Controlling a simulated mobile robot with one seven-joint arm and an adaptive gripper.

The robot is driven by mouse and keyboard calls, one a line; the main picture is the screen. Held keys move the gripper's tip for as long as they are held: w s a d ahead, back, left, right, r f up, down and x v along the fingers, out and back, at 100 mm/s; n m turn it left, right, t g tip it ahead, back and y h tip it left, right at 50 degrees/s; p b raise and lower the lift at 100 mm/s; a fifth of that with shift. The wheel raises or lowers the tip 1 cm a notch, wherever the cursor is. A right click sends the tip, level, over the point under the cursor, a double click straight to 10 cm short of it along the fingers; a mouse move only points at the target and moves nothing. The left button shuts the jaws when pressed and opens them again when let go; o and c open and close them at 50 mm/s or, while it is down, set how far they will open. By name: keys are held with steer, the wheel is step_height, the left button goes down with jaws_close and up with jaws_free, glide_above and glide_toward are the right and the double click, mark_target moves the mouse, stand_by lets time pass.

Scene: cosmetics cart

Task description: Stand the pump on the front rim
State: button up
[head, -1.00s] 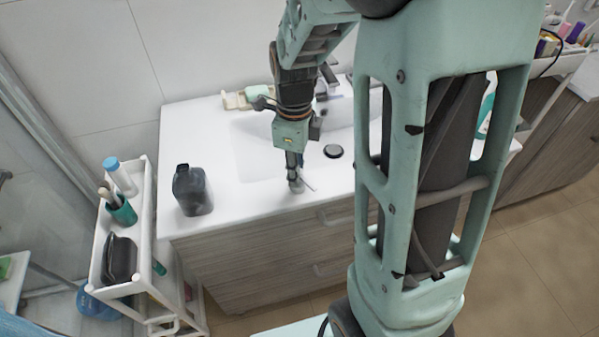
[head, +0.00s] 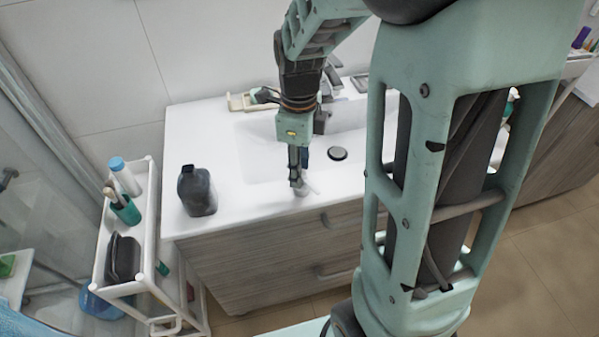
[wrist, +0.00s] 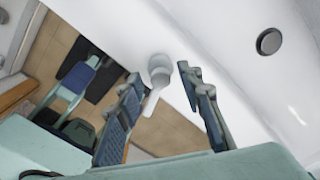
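The pump (head: 302,191) is a small pale grey piece on the white front rim (head: 262,203) of the washbasin. It seems to stand upright, with its thin spout to the right in the head view. My gripper (head: 299,178) points down at it from just above. In the wrist view the pump (wrist: 160,68) shows between and just beyond the two blue-padded fingertips of my gripper (wrist: 160,78). The pump's foot is partly hidden.
A dark bottle (head: 196,190) stands on the counter to the left. The basin drain (head: 337,153) lies behind to the right. A white cart (head: 143,240) with a teal cup (head: 126,210) stands left of the cabinet. The rim between bottle and pump is clear.

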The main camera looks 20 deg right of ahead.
step_height(320, 180, up, 10)
stand_by(0.3)
steer(key=shift+p, duration=0.3)
